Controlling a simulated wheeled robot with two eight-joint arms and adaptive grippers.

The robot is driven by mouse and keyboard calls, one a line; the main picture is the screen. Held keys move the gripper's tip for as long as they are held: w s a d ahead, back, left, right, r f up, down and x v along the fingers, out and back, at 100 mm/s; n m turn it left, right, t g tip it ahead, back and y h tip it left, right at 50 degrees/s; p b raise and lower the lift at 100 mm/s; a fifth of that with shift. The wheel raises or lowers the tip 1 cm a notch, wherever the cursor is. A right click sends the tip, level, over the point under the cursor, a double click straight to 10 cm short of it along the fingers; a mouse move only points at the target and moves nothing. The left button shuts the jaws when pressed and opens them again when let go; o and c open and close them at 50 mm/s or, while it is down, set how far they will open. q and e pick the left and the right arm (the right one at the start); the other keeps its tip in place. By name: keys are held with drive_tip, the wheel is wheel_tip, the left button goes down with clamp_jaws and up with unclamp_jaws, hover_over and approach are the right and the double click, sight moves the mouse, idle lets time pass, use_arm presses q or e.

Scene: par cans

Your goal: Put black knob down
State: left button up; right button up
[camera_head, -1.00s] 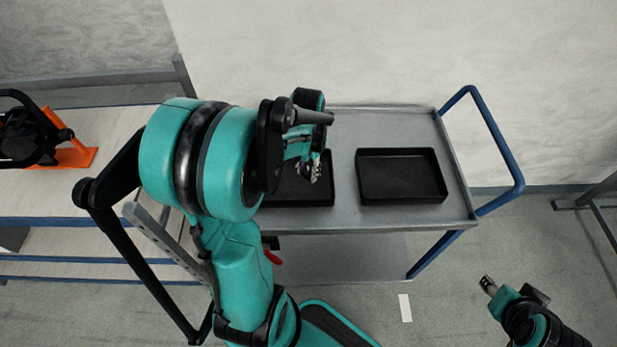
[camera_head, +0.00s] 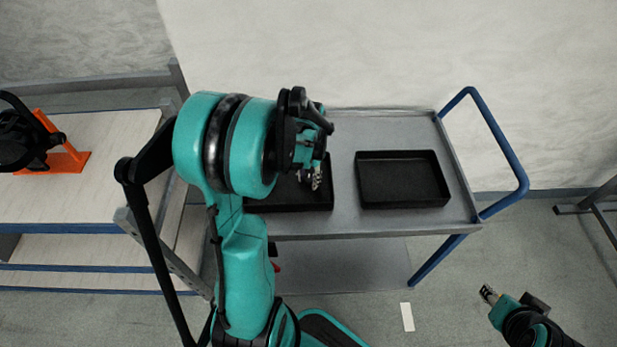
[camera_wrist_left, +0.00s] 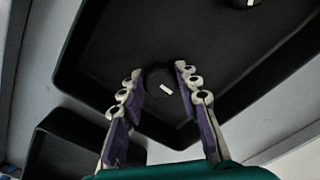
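My left gripper (camera_head: 316,180) points down over the left black tray (camera_head: 290,208) on the grey cart. A second black knob (camera_wrist_left: 240,2) shows in the same tray at the top edge of the wrist view. My right gripper (camera_head: 487,294) is away from the cart at the lower right, and its finger opening is unclear.
A second black tray (camera_head: 402,204), seemingly empty, is at the right on the grey cart (camera_head: 345,222). The cart has a blue handle (camera_head: 505,145). A table (camera_head: 80,205) at the left holds a black object on an orange stand (camera_head: 70,161).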

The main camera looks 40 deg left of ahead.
sight(309, 179)
use_arm(q)
drive_tip(key=o, duration=0.3)
drive_tip(key=shift+r, duration=0.2)
wheel_tip(309, 179, up, 11)
drive_tip(key=p, duration=0.5)
drive_tip(key=s+d+r+t, duration=0.3)
drive_tip(key=d, duration=0.6)
drive_tip(key=s+d+r+t, duration=0.3)
drive_tip(key=s+d+t, duration=0.1)
drive_tip(key=d, duration=0.5)
drive_tip(key=shift+s+d+r, duration=0.15)
drive_tip(key=shift+s+r, duration=0.1)
drive_tip(key=shift+r, duration=0.05)
